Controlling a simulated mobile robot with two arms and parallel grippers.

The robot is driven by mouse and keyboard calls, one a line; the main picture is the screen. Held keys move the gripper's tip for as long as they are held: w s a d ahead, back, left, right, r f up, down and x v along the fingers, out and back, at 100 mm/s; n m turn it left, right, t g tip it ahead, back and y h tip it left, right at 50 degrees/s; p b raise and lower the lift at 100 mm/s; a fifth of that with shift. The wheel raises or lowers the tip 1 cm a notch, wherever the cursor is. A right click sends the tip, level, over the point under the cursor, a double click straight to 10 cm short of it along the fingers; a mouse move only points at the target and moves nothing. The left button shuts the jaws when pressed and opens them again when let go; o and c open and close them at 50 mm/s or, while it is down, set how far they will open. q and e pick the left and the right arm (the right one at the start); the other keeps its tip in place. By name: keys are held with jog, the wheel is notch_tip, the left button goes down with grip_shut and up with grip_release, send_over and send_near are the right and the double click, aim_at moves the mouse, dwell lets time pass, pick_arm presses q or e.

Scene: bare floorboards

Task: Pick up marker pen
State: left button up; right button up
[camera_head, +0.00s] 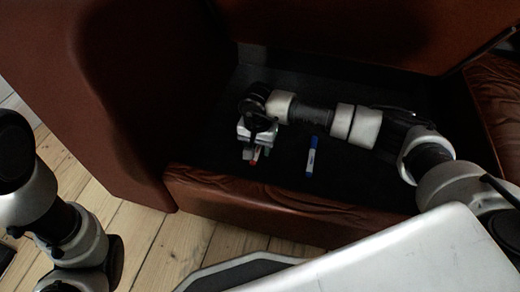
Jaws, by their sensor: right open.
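A blue-and-white marker pen (311,157) lies on the dark seat area of a brown leather seat. A second marker with a red end (255,155) shows at the fingers of my right gripper (251,152), partly hidden by it. My right arm reaches in from the right over the seat, and its gripper points down, open, to the left of the blue marker. I cannot tell whether the fingers touch the red-ended marker. My left arm shows at the left edge, but its fingers are not in view.
The leather armrest (110,110) rises at left and the backrest (370,30) stands behind. A padded front edge (290,205) borders the dark seat surface (350,185). Bare floorboards (180,240) lie in front. The seat around the blue marker is clear.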

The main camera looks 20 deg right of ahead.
jog(key=shift+f, duration=0.1)
grip_shut()
dwell(0.4)
